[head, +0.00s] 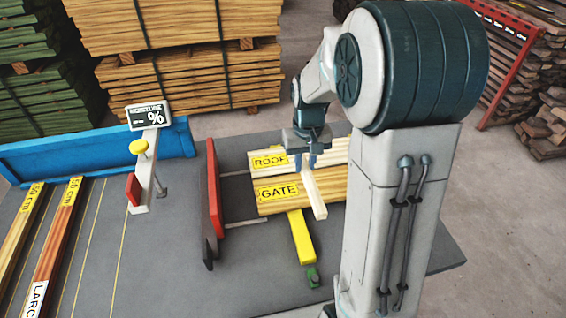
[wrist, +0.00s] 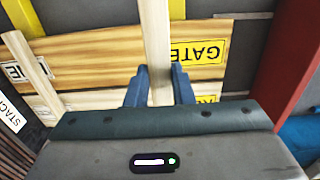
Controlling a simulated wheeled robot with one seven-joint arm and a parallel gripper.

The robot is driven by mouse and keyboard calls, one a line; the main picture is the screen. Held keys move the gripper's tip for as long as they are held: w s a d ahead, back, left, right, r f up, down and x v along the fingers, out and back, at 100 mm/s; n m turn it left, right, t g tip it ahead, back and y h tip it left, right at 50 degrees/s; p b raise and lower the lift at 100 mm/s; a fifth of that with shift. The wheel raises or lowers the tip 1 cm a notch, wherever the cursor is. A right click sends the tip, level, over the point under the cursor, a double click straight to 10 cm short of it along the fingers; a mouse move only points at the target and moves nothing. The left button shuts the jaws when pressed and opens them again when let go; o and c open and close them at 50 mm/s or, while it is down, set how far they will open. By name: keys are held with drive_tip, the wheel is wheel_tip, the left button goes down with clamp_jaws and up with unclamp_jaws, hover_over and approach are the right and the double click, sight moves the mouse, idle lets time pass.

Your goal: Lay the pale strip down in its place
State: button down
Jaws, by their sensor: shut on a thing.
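My gripper (head: 305,160) points down over the boards, its blue fingers (wrist: 158,88) shut on a pale strip (wrist: 155,40). In the head view the strip (head: 316,196) runs crosswise over a wooden board with a yellow GATE label (head: 279,192) and sticks out past its near edge. A board with a yellow ROOF label (head: 269,161) lies behind it. I cannot tell whether the held strip touches the boards. Another pale strip (wrist: 32,72) lies across the boards at the left of the wrist view; in the head view my arm seems to hide it.
A red upright fence (head: 214,190) stands left of the boards. A yellow bar (head: 300,236) with a green end lies in front. A moisture meter stand (head: 150,150) and long labelled boards (head: 58,235) are at the left. Timber stacks (head: 180,60) stand behind.

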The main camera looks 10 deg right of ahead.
drive_tip(key=shift+w+a+f+p, duration=0.5)
drive_tip(key=shift+w+f+p, duration=0.05)
drive_tip(key=shift+w+f, duration=1.2)
drive_tip(key=shift+w+a+f+p, duration=0.45)
drive_tip(key=shift+w+f+p, duration=0.15)
drive_tip(key=shift+w+f, duration=1.05)
drive_tip(key=shift+w+a+f+p, duration=0.5)
drive_tip(key=shift+w+f+p, duration=0.05)
drive_tip(key=shift+w+f, duration=1.2)
drive_tip(key=shift+s+f, duration=0.1)
drive_tip(key=shift+f, duration=0.2)
drive_tip(key=c, duration=1.3)
unclamp_jaws()
drive_tip(key=shift+o, duration=0.2)
